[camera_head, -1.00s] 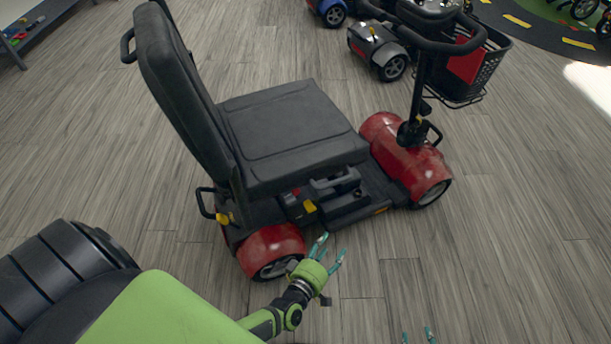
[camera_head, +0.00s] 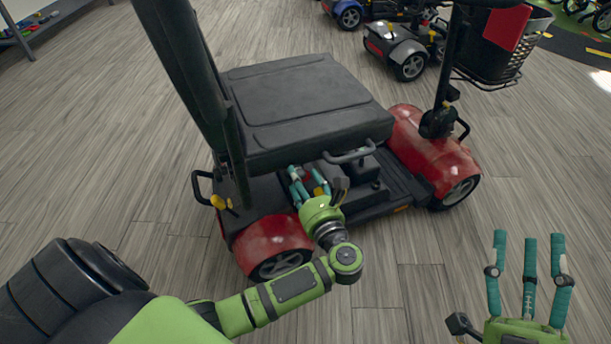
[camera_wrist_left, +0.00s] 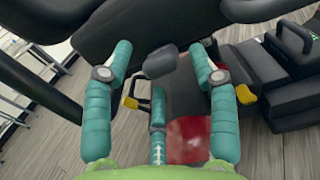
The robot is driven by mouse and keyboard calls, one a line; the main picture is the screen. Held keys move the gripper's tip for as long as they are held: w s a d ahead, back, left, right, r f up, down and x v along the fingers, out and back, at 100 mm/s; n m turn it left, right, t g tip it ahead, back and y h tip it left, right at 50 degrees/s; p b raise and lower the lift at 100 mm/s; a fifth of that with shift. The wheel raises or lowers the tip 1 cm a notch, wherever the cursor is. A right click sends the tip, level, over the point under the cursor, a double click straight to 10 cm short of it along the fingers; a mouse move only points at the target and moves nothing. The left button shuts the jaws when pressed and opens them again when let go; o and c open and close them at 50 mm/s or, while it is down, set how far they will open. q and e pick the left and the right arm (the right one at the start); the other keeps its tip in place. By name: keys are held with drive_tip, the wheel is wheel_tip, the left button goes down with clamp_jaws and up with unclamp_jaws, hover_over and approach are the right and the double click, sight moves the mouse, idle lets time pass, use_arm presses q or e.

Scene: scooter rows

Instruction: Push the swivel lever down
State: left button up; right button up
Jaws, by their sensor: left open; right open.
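A dark grey paddle-shaped lever (camera_wrist_left: 160,62), seemingly the swivel lever, sticks out under the black seat (camera_head: 300,98) of the red scooter. In the left wrist view it appears between the fingers of my left gripper (camera_wrist_left: 162,52); I cannot tell whether they touch it. In the head view my left gripper (camera_head: 308,174) is open at the scooter's near side, just below the seat edge, and hides the lever there. My right gripper (camera_head: 528,245) is open and empty over the floor at lower right.
A yellow lever (camera_head: 218,202) sits by the rear wheel, and a yellow part (camera_wrist_left: 245,97) lies right of my left fingers. Other scooters (camera_head: 405,52) stand behind. The floor at right is clear.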

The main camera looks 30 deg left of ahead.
sight(298, 171)
use_arm(q)
drive_tip(key=shift+x, duration=1.45)
use_arm(e)
drive_tip(key=shift+s+a+r+n+t+y, duration=0.1)
drive_tip(key=shift+s+r+n+t+y, duration=0.3)
drive_tip(key=shift+s+r+y, duration=0.45)
drive_tip(key=shift+w+r, duration=0.1)
use_arm(q)
drive_tip(key=shift+r, duration=0.1)
clamp_jaws()
